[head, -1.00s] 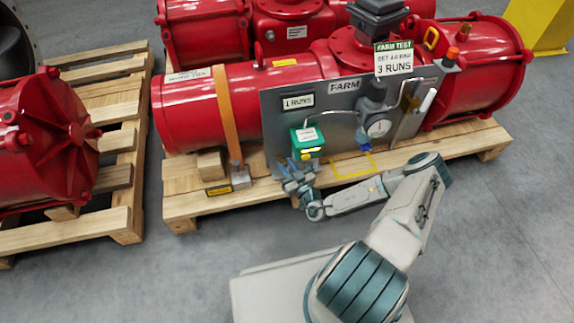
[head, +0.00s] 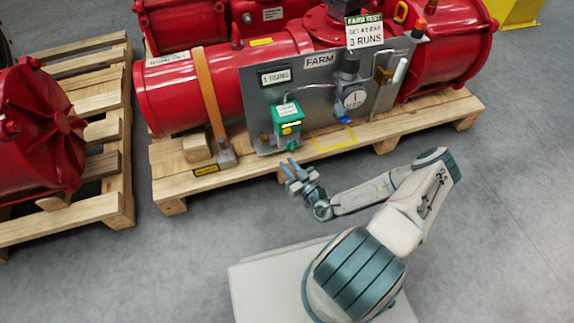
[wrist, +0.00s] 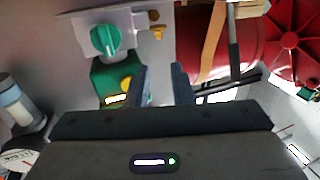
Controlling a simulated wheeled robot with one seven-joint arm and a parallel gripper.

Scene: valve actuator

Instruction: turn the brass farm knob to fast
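The green box (head: 286,118) is on the grey FARM panel (head: 257,103), with a small yellow-brass knob (head: 286,131) on its front. In the wrist view the brass knob (wrist: 127,84) shows beside the left finger, partly close to it, on the green box (wrist: 110,76). A green round knob (wrist: 105,38) is above it there. The brass knob's setting is too small to read. My gripper (head: 288,164) is in front of the pallet, below and apart from the box. Its two fingers (wrist: 162,82) are spread with nothing between them.
A gauge (head: 354,98) and blue fitting are right of the box. A sign (head: 364,34) says 3 RUNS; the small display (head: 275,76) is blurred. The wooden pallet (head: 230,172) carries the red actuator (head: 180,95).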

